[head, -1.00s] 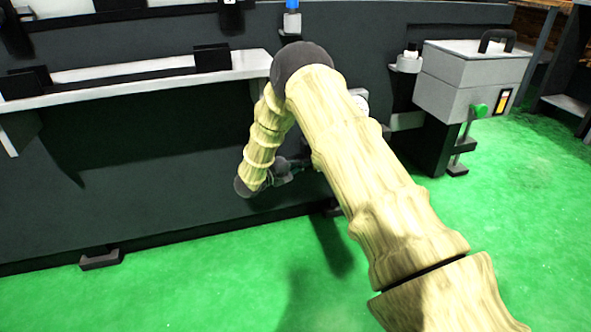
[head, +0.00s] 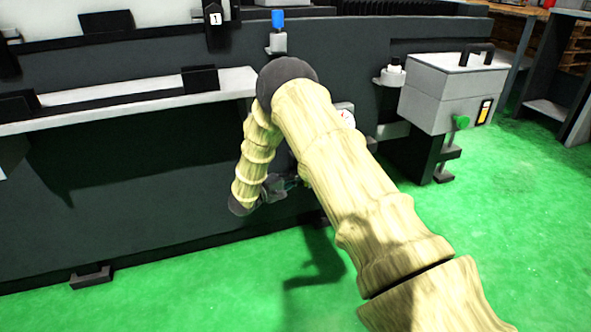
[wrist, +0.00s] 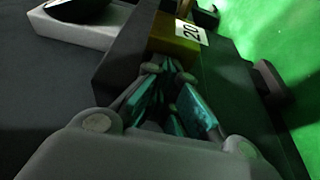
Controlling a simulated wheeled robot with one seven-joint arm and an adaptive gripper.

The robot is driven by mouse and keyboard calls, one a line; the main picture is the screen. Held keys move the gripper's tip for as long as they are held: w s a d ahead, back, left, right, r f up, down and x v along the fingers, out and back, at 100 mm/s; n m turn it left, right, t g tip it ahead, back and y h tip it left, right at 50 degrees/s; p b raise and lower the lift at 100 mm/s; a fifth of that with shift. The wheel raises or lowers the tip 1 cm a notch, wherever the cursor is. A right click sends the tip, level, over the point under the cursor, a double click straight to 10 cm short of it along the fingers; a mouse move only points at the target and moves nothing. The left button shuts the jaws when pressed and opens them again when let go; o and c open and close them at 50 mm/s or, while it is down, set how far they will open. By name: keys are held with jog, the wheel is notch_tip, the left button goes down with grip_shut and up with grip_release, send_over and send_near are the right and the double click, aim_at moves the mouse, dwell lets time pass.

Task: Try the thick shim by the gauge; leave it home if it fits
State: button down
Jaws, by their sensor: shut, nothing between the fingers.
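In the wrist view a brass-coloured block with a white "20" label (wrist: 178,40) sits in a dark holder just beyond my fingertips. I cannot tell whether it is the thick shim. My gripper (wrist: 170,68) has teal finger pads and is shut on nothing, close in front of the block; contact is not clear. In the head view my gripper (head: 281,186) is low beside the dark machine front, partly hidden by my arm. A white dial gauge (head: 347,118) shows partly past my arm.
A grey shelf (head: 130,102) with dark blocks runs along the machine at left. A grey box with a handle and green knob (head: 452,95) stands at right. A blue-capped post (head: 278,22) rises behind my arm. Green floor (head: 500,240) is open at right.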

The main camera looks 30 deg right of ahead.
jog(key=shift+s+a+f+p, duration=0.1)
jog(key=shift+s+a+p, duration=0.1)
jog(key=shift+s+p, duration=0.8)
jog(key=shift+s+a+f+p, duration=0.1)
jog(key=shift+s+a+p, duration=0.1)
jog(key=shift+s+p, duration=0.8)
jog(key=a+p, duration=0.4)
jog(key=a, duration=0.6)
jog(key=shift+r, duration=0.2)
